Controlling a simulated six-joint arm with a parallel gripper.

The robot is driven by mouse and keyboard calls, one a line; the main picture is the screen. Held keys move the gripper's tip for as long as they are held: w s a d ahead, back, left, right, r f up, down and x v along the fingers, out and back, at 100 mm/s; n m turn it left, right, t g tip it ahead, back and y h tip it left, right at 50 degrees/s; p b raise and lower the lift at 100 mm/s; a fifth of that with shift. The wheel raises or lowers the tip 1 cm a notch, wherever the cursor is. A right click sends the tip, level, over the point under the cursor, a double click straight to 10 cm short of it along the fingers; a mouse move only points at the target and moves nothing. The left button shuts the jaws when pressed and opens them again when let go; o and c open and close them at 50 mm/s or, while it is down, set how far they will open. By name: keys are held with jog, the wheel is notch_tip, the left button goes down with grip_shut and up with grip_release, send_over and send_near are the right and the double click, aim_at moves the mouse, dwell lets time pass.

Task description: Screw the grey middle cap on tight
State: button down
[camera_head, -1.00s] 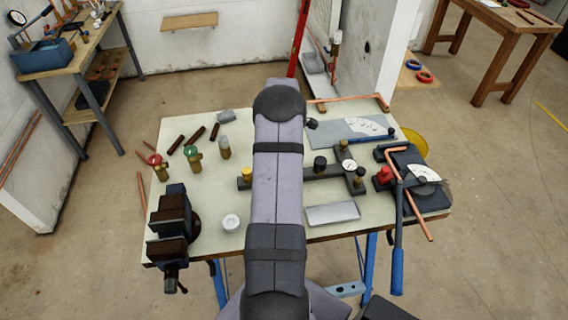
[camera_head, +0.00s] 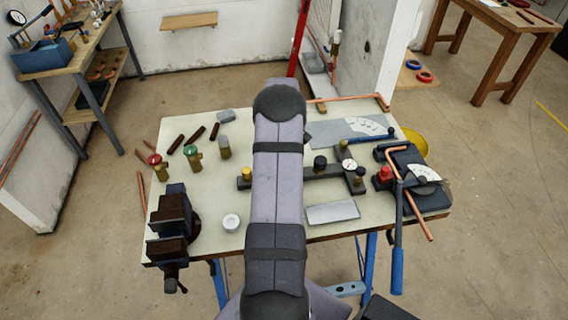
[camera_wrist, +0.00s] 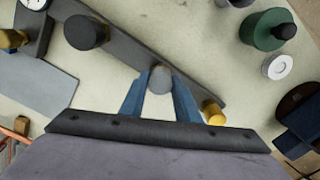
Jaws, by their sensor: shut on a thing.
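The grey middle cap (camera_wrist: 162,78) sits between the two blue fingertips of my gripper (camera_wrist: 162,88) in the wrist view. My gripper is shut on it. The cap is at the dark manifold bar (camera_wrist: 128,58), between a black cap (camera_wrist: 85,32) and a yellow-brass end fitting (camera_wrist: 215,112). I cannot see the thread under the cap, or how far down it sits. In the head view my arm hides the grey cap and the gripper. There the bar (camera_head: 325,171) shows right of my arm, with the black cap (camera_head: 320,163) and the yellow fitting (camera_head: 247,174) visible.
A gauge (camera_head: 349,166) and a red knob (camera_head: 384,173) stand at the right. A vise (camera_head: 172,225) is at the front left, with a white ring (camera_head: 231,222) nearby. A grey tray (camera_head: 332,212) lies in front of the bar.

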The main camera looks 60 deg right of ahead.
jog(key=m, duration=1.1)
jog(key=c, duration=2.5)
grip_release()
jog(key=m, duration=0.5)
jog(key=shift+c, duration=0.2)
jog(key=m, duration=0.6)
jog(key=shift+f, duration=0.1)
grip_shut()
jog(key=o, duration=1)
grip_release()
